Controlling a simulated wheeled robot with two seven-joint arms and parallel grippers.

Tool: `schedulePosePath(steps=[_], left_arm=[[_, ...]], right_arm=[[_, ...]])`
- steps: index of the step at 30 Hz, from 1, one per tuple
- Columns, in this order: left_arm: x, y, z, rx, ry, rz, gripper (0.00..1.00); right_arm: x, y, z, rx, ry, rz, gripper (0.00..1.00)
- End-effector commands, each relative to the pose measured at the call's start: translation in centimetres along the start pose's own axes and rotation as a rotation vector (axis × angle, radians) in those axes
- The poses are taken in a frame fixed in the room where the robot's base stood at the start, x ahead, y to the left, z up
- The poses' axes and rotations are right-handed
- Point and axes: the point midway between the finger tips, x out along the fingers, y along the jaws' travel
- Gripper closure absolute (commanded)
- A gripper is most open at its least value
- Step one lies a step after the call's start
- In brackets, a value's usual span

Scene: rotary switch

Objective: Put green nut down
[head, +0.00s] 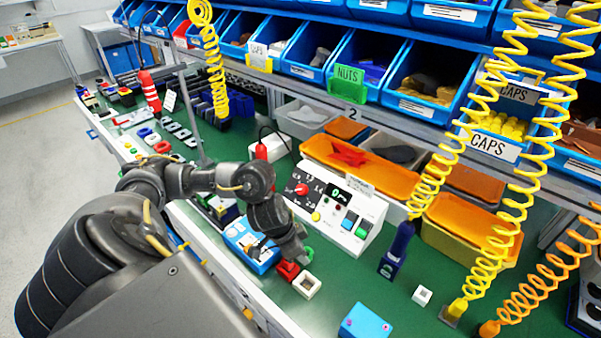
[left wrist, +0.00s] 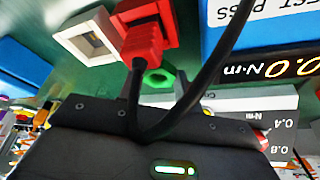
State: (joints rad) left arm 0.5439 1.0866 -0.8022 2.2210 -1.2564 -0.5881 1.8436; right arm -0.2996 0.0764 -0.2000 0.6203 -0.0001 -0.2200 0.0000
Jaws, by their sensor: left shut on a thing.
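The green nut (head: 308,254) shows at the end of my left gripper (head: 298,256) in the head view, low over the green worktop. In the left wrist view the green nut (left wrist: 158,79) is a ring just past the gripper's dark body, below a red block (left wrist: 150,38). My left gripper is shut on the nut; its fingertips are mostly hidden. The red block (head: 288,270) and a white square block with a hole (head: 306,285) stand close by. I cannot tell whether the nut touches the red block or the worktop. My right gripper is not in view.
A white control box (head: 335,208) with a red rotary knob (head: 300,189) stands just behind my gripper. A blue device (head: 250,245) lies to the left, a blue block (head: 365,323) to the front right. Yellow coiled hoses (head: 490,240) hang at right. Green worktop (head: 350,285) is clear between.

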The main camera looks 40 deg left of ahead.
Motion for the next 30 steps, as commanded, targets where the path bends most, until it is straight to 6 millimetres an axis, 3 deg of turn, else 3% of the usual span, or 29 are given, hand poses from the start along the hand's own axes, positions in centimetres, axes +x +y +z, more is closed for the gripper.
schedulePosePath(steps=[3,15,16,17,26,30], left_arm=[[1.2,-0.1,0.5,-0.002,-0.001,-0.002,0.89],[1.6,0.0,0.6,-0.002,0.001,-0.001,0.89],[1.5,-0.1,0.6,-0.001,0.002,-0.002,0.62],[1.5,-0.1,0.6,-0.001,0.002,-0.002,0.58],[1.3,-0.1,0.5,-0.001,0.002,-0.002,0.57],[-0.1,-0.1,0.4,0.001,0.003,-0.003,0.57]], right_arm=[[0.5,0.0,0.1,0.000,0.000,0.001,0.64],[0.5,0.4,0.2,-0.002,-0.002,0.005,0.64],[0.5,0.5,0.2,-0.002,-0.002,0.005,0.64],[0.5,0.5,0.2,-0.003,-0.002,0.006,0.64],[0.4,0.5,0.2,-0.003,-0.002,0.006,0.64],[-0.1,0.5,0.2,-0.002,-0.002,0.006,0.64]])
